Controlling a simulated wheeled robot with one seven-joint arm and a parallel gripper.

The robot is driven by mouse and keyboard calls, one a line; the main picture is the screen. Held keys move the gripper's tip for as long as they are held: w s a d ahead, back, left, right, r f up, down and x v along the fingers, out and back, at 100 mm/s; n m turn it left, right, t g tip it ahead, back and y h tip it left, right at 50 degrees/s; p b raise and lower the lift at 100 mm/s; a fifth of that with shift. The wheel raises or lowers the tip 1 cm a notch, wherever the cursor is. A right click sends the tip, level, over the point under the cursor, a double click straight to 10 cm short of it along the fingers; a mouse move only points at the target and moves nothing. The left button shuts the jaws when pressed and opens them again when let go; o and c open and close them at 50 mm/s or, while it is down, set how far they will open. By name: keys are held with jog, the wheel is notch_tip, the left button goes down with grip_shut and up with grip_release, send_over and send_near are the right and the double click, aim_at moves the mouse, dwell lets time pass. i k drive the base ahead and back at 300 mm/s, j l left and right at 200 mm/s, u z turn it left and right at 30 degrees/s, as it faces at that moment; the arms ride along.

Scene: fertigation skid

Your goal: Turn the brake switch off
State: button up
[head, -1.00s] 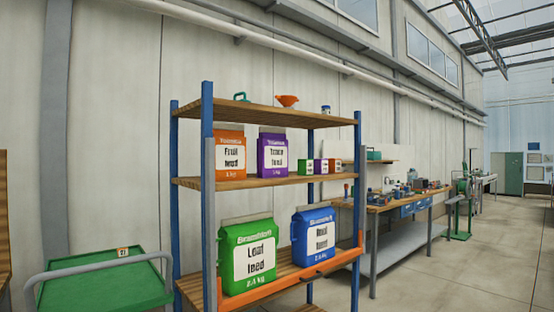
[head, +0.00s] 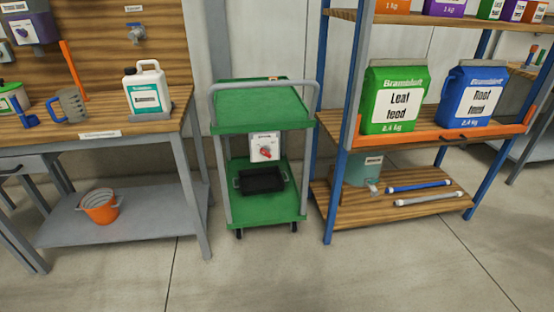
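A white switch box with a red rotary knob (head: 265,153) is on the green trolley (head: 232,130), between its upper and lower decks, in the middle of the head view. Small lettering on the box is too small to read, so I cannot confirm that it is the brake switch. The knob looks tilted, but I cannot tell which setting it is at. My gripper is not in view.
A black tray (head: 262,180) sits on the trolley's lower deck. A workbench (head: 100,135) with a white jug (head: 147,90) stands left. A shelf rack (head: 326,150) with feed bags stands close on the right. The floor in front is clear.

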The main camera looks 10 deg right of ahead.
aim_at(265, 150)
jog(key=i+j, duration=0.15)
jog(key=i, duration=0.4)
jog(key=i+j, duration=0.2)
jog(key=i, duration=0.4)
jog(key=i+j, duration=0.15)
jog(key=i, duration=0.4)
